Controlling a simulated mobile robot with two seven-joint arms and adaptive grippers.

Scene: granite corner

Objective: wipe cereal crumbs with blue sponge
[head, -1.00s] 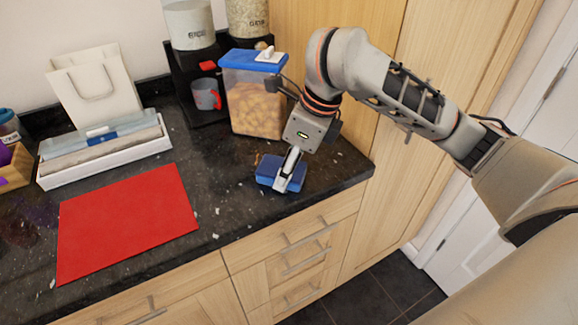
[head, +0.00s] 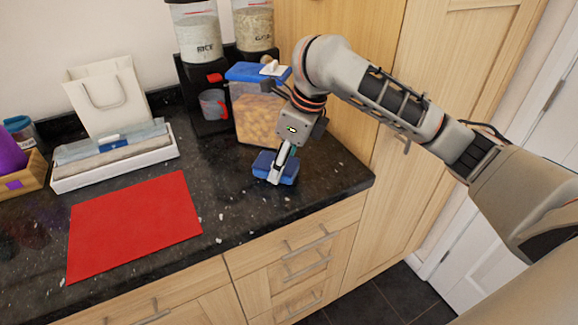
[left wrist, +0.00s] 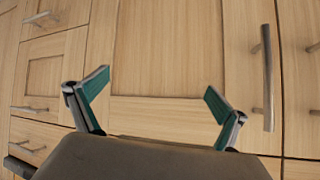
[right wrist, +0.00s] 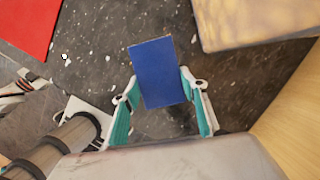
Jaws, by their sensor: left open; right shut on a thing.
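The blue sponge (head: 288,170) is at the right end of the dark granite counter, in front of the cereal container. My right gripper (head: 279,166) is shut on it from above. The right wrist view also shows the sponge (right wrist: 160,75) between the two fingers (right wrist: 165,103). Pale crumbs (head: 220,215) lie scattered on the counter, and more show around the sponge in the right wrist view (right wrist: 85,45). I cannot tell whether the sponge touches the counter. My left gripper (left wrist: 155,95) is open and empty, facing wooden cabinet doors; it is outside the head view.
A red mat (head: 135,225) lies left of the sponge. A clear container with a blue lid (head: 258,72) stands close behind it, beside a dispenser stand with a grey mug (head: 213,104). A white tray (head: 115,172) with a paper bag (head: 103,95) is at the back left.

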